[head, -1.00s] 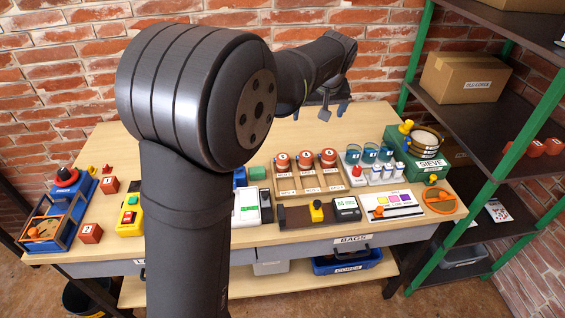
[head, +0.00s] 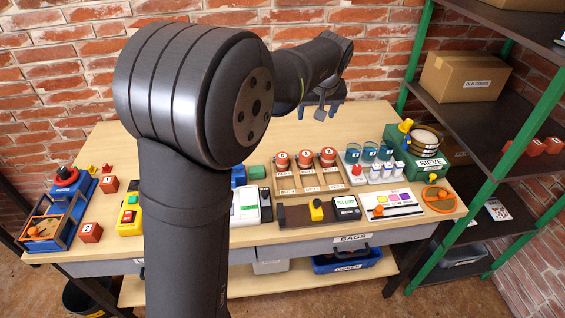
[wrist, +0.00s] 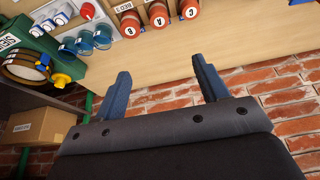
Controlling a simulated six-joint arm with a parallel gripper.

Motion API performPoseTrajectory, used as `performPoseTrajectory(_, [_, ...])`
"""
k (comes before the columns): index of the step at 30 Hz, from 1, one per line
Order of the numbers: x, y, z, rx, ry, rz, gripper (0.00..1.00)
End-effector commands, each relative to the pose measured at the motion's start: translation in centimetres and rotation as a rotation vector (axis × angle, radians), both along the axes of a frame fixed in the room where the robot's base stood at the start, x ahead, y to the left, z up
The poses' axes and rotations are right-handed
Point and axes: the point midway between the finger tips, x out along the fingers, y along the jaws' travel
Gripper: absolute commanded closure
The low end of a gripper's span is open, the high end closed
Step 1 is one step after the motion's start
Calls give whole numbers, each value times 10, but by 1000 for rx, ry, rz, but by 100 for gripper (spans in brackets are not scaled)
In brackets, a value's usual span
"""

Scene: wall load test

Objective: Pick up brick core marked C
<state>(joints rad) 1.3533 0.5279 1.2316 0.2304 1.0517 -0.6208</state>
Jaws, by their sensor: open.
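Three red-orange brick cores stand in a row on a wooden rack (head: 312,185) in the middle of the table. In the wrist view their end marks read B, A and C; the core marked C (wrist: 189,9) is the rightmost there, at the top edge and partly cut off. That view is turned round, so core C (head: 282,160) appears leftmost in the head view, where its letter is too small to read. My gripper (head: 320,110) is open and empty, behind and above the rack near the wall. Its blue fingers (wrist: 160,72) are apart from all the cores.
Blue-topped jars (head: 369,151) and the green sieve (head: 430,163) stand right of the rack. A green block (head: 257,172) and a white device (head: 246,205) are to its left. The brick wall (head: 380,70) is close behind my gripper. The back of the table is clear.

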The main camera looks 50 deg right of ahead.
Motion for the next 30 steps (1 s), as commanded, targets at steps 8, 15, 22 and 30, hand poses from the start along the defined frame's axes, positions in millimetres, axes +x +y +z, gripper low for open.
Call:
performPoseTrajectory(8, [55, 26, -54, 25, 29, -246, 33])
performPoseTrajectory(15, [93, 48, -88, 7, 14, -420, 33])
performPoseTrajectory(22, [103, 49, -106, 2, 2, -465, 33])
performPoseTrajectory(30, [108, 29, -157, 4, 4, -465, 33])
